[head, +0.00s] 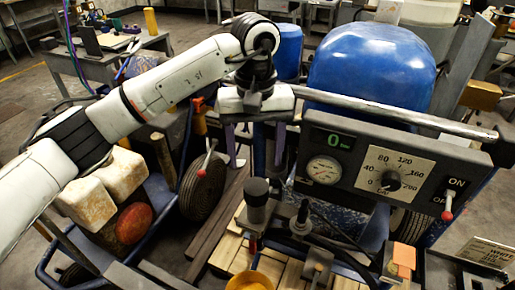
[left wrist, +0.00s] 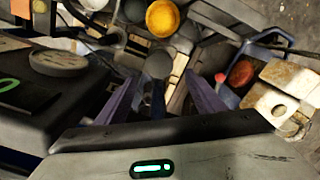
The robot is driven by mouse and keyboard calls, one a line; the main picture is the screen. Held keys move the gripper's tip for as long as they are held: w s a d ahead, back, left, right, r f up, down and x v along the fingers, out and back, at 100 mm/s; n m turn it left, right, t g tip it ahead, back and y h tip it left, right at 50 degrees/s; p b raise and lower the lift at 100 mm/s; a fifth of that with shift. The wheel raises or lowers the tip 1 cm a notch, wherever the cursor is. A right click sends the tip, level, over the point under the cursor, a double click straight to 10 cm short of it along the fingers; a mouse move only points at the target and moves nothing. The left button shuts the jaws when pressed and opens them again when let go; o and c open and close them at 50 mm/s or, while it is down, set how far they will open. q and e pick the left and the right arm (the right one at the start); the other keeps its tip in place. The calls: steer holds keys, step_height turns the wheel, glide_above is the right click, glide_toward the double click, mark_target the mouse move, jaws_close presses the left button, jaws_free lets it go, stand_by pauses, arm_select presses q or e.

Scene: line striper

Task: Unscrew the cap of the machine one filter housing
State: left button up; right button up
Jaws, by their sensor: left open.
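A filter housing (head: 257,213) stands upright near the middle of the head view, with a dark round cap (head: 257,187) on top. The cap looks like the grey disc (left wrist: 158,64) in the left wrist view, seen from above between the fingertips. My left gripper (head: 256,150) is open, its two purple-grey fingers pointing down. In the head view it is above and behind the cap, apart from it. In the left wrist view its fingers (left wrist: 160,78) spread to either side of the disc, with nothing held. My right gripper does not show.
A control panel with a gauge (head: 325,169) and a dial stands right of the housing. A silver bar (head: 390,114) runs above it. A red-tipped lever (head: 202,172) is to the left. A yellow container (head: 248,282) is in front. A large blue tank (head: 372,65) is behind.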

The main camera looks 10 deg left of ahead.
mark_target(256, 186)
arm_select(q)
step_height(256, 186, down, 8)
steer(key=b, duration=0.4)
steer(key=shift+b, duration=0.35)
steer(key=shift+f+b, duration=0.55)
steer(key=shift+f, duration=0.2)
steer(key=shift+f+m+b, duration=0.1)
steer(key=shift+m+b, duration=0.35)
steer(key=shift+m, duration=0.15)
steer(key=shift+m+b, duration=0.3)
steer(key=shift+m, duration=1.5)
steer(key=shift+m+b, duration=0.65)
steer(key=shift+m, duration=1.55)
